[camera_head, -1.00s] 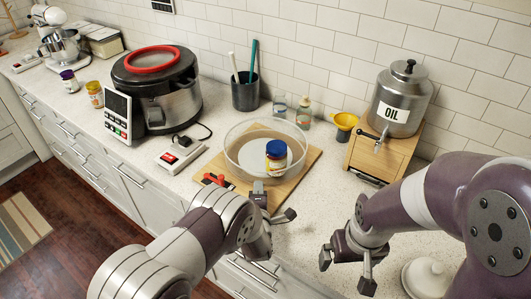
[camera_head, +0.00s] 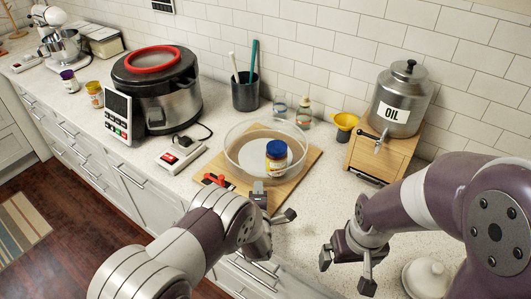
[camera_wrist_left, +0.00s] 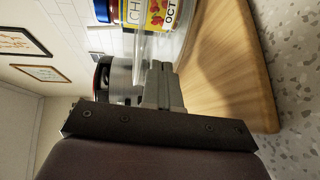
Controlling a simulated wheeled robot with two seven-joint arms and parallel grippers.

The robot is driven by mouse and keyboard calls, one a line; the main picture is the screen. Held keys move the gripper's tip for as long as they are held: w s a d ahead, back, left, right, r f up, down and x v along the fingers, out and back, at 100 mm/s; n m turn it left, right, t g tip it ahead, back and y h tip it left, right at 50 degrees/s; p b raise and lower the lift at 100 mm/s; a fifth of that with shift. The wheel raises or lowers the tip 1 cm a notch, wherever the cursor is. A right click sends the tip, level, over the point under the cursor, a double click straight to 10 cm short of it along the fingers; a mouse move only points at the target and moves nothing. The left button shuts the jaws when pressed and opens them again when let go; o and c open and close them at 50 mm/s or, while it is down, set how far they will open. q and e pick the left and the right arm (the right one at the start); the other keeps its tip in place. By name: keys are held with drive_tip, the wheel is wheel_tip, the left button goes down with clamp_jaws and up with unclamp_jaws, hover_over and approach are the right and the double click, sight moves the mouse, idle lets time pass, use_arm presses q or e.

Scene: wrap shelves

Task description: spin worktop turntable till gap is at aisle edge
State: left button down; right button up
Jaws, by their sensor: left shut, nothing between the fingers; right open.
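The worktop turntable (camera_head: 240,165) is a round, clear-walled tray on a wooden board (camera_head: 305,163). A jar with a blue lid (camera_head: 276,156) stands inside it at the front right; the jar's label also shows in the left wrist view (camera_wrist_left: 150,12). I cannot make out a gap in the clear wall. My left gripper (camera_head: 259,187) is shut and empty at the front of the turntable, over the board; its fingers (camera_wrist_left: 162,85) are close to the clear wall in the left wrist view. I cannot tell whether they touch it. My right gripper (camera_head: 346,270) is open and empty near the counter's front edge.
A large cooker (camera_head: 170,95) and a red-switched box (camera_head: 180,155) are left of the board. A utensil pot (camera_head: 245,95) and small bottles (camera_head: 303,110) stand behind. An oil can (camera_head: 398,100) on a wooden stand is at right. A white lidded dish (camera_head: 428,277) sits by my right arm.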

sight(271, 177)
use_arm(q)
drive_tip(key=shift+w+d+b, duration=0.15)
drive_tip(key=shift+w+b, duration=0.7)
drive_tip(key=shift+w, duration=0.2)
idle(0.4)
drive_tip(key=shift+s+d+b, duration=0.15)
drive_tip(key=shift+d+b, duration=0.15)
drive_tip(key=shift+d, duration=0.4)
drive_tip(key=shift+s+d, duration=0.1)
drive_tip(key=shift+d, duration=0.15)
drive_tip(key=shift+d+f+b, duration=0.1)
drive_tip(key=shift+d+b, duration=0.4)
drive_tip(key=shift+w+d, duration=0.25)
drive_tip(key=shift+d, duration=0.1)
drive_tip(key=shift+s, duration=0.1)
